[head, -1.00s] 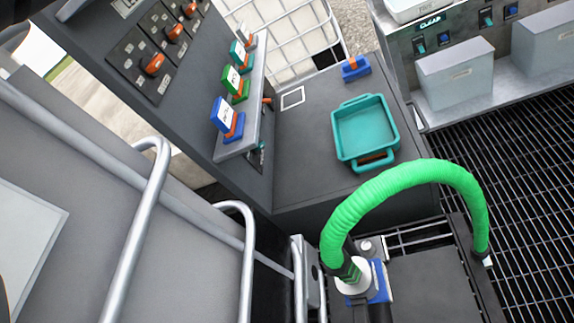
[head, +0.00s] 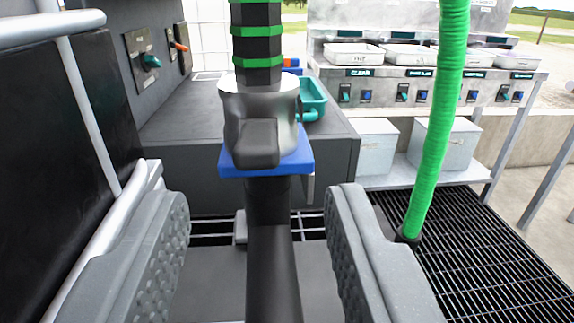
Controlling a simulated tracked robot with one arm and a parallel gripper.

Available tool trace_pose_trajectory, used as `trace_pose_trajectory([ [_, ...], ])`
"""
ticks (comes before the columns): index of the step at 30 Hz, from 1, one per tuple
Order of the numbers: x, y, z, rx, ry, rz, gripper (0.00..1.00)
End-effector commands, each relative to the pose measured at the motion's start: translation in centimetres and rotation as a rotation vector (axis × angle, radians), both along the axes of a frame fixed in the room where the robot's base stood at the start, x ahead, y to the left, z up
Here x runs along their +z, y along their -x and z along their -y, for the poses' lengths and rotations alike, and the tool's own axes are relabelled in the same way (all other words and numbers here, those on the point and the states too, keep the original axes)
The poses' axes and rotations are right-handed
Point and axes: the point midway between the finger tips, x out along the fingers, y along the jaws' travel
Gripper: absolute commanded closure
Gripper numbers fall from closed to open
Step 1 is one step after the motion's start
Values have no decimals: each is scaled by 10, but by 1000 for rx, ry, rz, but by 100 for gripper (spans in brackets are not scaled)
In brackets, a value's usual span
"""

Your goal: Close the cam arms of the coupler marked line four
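A silver-grey coupler (head: 259,104) stands upright on a black pipe (head: 270,250), with a blue plate (head: 232,165) around its base. A black hose end with green bands (head: 257,45) rises from its top. A dark grey block, possibly a cam arm (head: 255,145), lies against the coupler's front. A small metal piece (head: 310,188) hangs at the plate's right; I cannot tell whether it is a cam arm. No line number is readable. My gripper (head: 262,205) is open, its grey padded fingers either side of the pipe, below and nearer than the coupler, apparently touching nothing.
A green hose (head: 437,130) hangs at the right. Metal rails (head: 75,90) and a black panel stand close on the left. Behind are a dark bench with a teal tray (head: 313,98), and a steel counter with white trays (head: 353,54). Dark grating (head: 480,235) covers the right floor.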

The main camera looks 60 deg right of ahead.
Motion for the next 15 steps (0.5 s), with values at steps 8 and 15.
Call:
trace_pose_trajectory([
  [8,0,-19,28,7,0,2,60],
  [15,-1,-28,39,13,-1,1,60],
])
